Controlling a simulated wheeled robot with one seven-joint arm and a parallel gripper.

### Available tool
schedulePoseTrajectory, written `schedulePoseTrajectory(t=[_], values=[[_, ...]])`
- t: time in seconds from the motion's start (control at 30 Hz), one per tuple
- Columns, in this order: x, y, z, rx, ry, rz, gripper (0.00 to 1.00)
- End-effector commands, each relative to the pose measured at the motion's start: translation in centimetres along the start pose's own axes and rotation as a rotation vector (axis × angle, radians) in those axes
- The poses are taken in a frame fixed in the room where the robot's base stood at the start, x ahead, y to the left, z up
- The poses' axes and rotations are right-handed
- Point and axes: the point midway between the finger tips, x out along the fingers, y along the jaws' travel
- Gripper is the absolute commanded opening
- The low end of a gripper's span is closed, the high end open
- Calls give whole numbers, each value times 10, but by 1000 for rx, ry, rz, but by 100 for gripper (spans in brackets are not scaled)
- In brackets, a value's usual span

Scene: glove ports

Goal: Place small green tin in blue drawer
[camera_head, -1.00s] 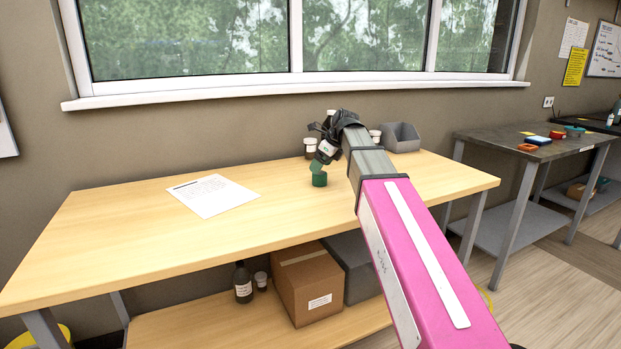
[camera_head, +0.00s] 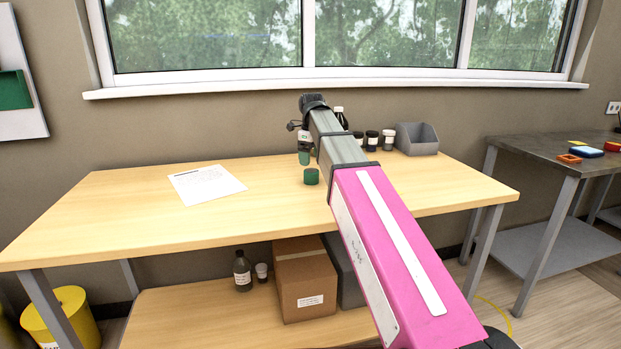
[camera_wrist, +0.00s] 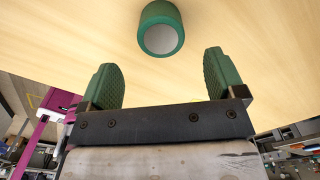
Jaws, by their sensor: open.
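The small green tin (camera_head: 311,176) stands on the wooden bench, near its middle. In the wrist view the tin (camera_wrist: 161,30) is beyond the fingertips, centred between them, with a pale round end face showing. My gripper (camera_head: 304,158) is just above and slightly left of the tin in the head view. I see no blue drawer in either view.
Behind my arm, several dark jars (camera_head: 371,140) and a grey open bin (camera_head: 416,139) stand at the bench's back. A paper sheet (camera_head: 206,184) lies left. A cardboard box (camera_head: 303,281) sits on the lower shelf. A dark side table (camera_head: 560,155) is at right.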

Motion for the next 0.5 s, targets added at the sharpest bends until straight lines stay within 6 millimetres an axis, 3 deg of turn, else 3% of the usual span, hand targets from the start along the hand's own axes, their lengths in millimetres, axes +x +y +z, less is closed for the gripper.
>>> schedulePoseTrajectory(t=[0.1, 0.5], values=[[18, 1, 0, 0, 0, 1, 89], [50, 0, 3, -1, -1, 1, 89]])
